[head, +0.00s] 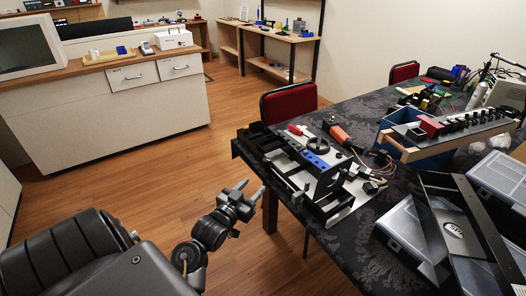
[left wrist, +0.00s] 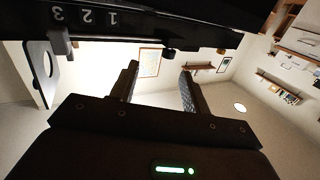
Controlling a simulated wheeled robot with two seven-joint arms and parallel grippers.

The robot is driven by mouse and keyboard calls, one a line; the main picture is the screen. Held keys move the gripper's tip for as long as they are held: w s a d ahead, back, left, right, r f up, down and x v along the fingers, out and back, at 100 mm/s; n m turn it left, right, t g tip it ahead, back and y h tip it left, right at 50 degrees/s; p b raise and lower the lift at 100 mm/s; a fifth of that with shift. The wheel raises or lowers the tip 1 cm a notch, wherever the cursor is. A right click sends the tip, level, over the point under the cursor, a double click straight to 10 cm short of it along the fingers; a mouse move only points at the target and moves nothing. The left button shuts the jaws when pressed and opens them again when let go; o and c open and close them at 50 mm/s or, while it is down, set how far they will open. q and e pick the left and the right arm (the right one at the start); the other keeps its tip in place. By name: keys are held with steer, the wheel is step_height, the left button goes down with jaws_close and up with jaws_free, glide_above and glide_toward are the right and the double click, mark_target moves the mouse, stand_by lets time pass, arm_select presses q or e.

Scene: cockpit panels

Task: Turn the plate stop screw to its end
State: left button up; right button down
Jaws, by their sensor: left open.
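A panel assembly (head: 345,205) with a black frame, a light plate and a blue strip lies on the table's left end. I cannot tell which part is the plate stop screw. My left gripper (head: 250,188) is open and empty, just off the table's left edge, in front of and left of the assembly. In the left wrist view its two fingers (left wrist: 157,85) stand apart with nothing between them. A dark bar (left wrist: 150,28) marked 1, 2, 3 upside down crosses the top there, with a small dark knob (left wrist: 168,53) under it near the fingertips. My right gripper is not in view.
The table (head: 320,236) has a dark patterned cover. A red screwdriver (head: 297,130) lies near the assembly's back. A black switch panel (head: 440,135) and grey cases (head: 410,225) crowd the right. A red chair (head: 288,102) stands behind. Wood floor is clear to the left.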

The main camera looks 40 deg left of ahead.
mark_target(265, 163)
arm_select(q)
steer(key=shift+n+y, duration=0.3)
steer(key=shift+n, duration=0.1)
steer(key=w+a, duration=0.1)
steer(key=w, duration=0.2)
steer(key=w+a, duration=0.1)
steer(key=w, duration=0.3)
steer(key=w+a+r+p, duration=0.1)
steer(key=w, duration=0.2)
steer(key=shift+w+a, duration=0.2)
steer(key=shift+a, duration=0.1)
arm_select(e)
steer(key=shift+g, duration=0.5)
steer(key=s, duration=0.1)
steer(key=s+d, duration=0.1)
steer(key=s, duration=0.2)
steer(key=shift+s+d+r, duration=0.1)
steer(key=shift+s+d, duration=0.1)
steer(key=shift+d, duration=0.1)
arm_select(q)
steer(key=shift+r, duration=0.1)
steer(key=c, duration=1)
steer(key=shift+m, duration=0.3)
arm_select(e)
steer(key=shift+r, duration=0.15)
